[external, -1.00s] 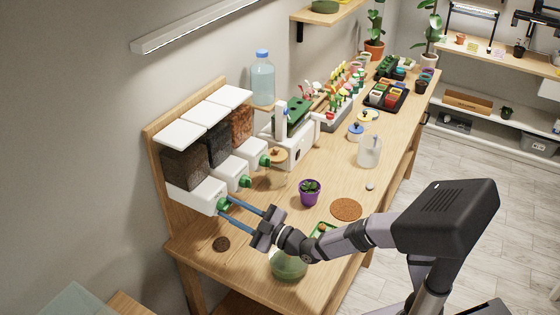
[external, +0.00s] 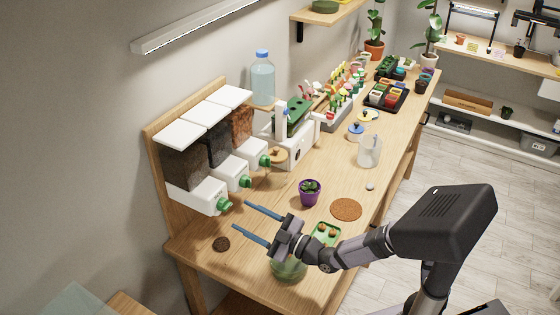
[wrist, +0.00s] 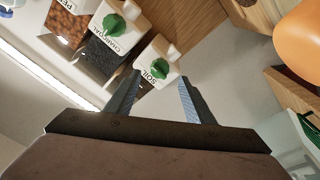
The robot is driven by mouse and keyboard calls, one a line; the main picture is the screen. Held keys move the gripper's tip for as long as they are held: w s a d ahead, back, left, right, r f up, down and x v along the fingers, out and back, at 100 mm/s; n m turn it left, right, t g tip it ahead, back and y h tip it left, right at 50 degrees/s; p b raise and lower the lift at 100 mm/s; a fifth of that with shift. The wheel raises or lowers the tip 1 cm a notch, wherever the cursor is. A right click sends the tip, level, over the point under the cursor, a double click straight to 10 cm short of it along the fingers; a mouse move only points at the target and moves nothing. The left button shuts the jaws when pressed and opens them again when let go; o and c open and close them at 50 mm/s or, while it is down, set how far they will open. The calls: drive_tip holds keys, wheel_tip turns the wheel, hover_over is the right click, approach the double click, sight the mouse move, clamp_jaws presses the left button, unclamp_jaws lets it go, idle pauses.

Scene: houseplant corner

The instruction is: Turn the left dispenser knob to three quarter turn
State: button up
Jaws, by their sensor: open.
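The left dispenser (external: 200,197) is the nearest of three white dispensers in the external view, with dark contents. Its green knob (external: 224,204) faces the bench. In the wrist view this dispenser is labelled SOIL (wrist: 150,80), and its green knob (wrist: 157,68) shows just beyond my fingertips. I cannot tell the knob's exact turn angle. My gripper (external: 240,215) is open and empty. Its two blue fingers point at the knob, a short gap away from it. In the wrist view the fingers (wrist: 160,77) are spread wide, one on either side of the line to the knob.
The charcoal dispenser's knob (wrist: 114,24) is close beside the left one. A purple pot with a plant (external: 310,192), a cork mat (external: 346,209) and a green tray (external: 326,234) are on the bench. A translucent green bowl (external: 289,268) lies below my wrist. A dark disc (external: 221,244) is near the front edge.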

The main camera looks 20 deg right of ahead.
drive_tip(key=shift+v, duration=0.95)
drive_tip(key=shift+r, duration=0.15)
drive_tip(key=s+a+f+n+g+h+p, duration=0.15)
drive_tip(key=s+a+g+p, duration=0.3)
drive_tip(key=p, duration=1.15)
drive_tip(key=w+d+r+t, duration=0.1)
drive_tip(key=w+d+t+h, duration=0.1)
drive_tip(key=t, duration=0.1)
drive_tip(key=w+d+r+t, duration=0.1)
drive_tip(key=t, duration=0.1)
drive_tip(key=shift+w+d+r+n+h, duration=0.2)
drive_tip(key=shift+w+r+n+h, duration=0.05)
drive_tip(key=shift+r+n, duration=0.1)
